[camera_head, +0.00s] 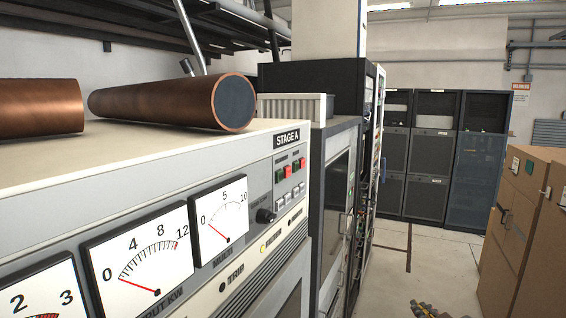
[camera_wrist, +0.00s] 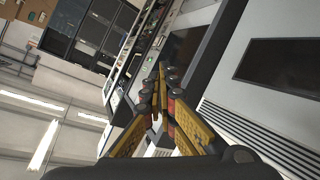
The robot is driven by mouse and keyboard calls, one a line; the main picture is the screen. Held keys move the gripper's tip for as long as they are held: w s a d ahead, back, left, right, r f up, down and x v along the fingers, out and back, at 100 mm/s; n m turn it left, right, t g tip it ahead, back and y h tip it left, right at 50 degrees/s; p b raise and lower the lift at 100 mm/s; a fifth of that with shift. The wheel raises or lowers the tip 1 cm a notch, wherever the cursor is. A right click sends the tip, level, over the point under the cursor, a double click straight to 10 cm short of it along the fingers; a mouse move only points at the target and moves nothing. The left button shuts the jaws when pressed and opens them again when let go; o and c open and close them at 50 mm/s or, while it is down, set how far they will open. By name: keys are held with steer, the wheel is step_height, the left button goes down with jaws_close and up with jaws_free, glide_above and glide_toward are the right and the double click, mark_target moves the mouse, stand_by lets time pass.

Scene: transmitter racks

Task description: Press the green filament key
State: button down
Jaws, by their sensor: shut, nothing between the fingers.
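Small green and red keys (camera_head: 288,171) sit in a row on the front of the STAGE A cabinet (camera_head: 150,190), under its name plate, in the head view. The green one at the left of the row (camera_head: 279,175) is small, and the labels above the keys are too small to read. My gripper (camera_wrist: 160,88) shows in the wrist view with yellow fingers brought together and nothing between them. Its fingertips also show at the bottom edge of the head view (camera_head: 428,309), right of the cabinet and apart from the keys. The keys cannot be made out in the wrist view.
Meters (camera_head: 140,258), a black knob (camera_head: 265,215) and lamps share the cabinet front. Copper tubes (camera_head: 160,102) lie on top. Dark racks (camera_head: 430,160) stand at the back, brown cabinets (camera_head: 525,230) at the right. The floor aisle (camera_head: 400,265) between is clear.

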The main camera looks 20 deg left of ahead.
mark_target(279, 176)
steer(key=w+a+r+n+y+p, duration=0.2)
steer(key=a+r+n+y+p, duration=0.2)
steer(key=a+r+p, duration=0.3)
steer(key=w+a+r+n+t+y+p, duration=0.1)
steer(key=a+r+n+y+p, duration=0.4)
steer(key=a+r, duration=0.7)
step_height(279, 176, up, 4)
steer(key=shift+w+a+f+p, duration=0.25)
steer(key=shift+w+p, duration=0.5)
steer(key=shift+p, duration=0.35)
steer(key=a+b, duration=0.2)
steer(key=a, duration=0.6)
steer(key=shift+w+a, duration=0.35)
steer(key=shift+a+f+b, duration=0.1)
steer(key=shift+a+b, duration=0.15)
steer(key=shift+b, duration=0.2)
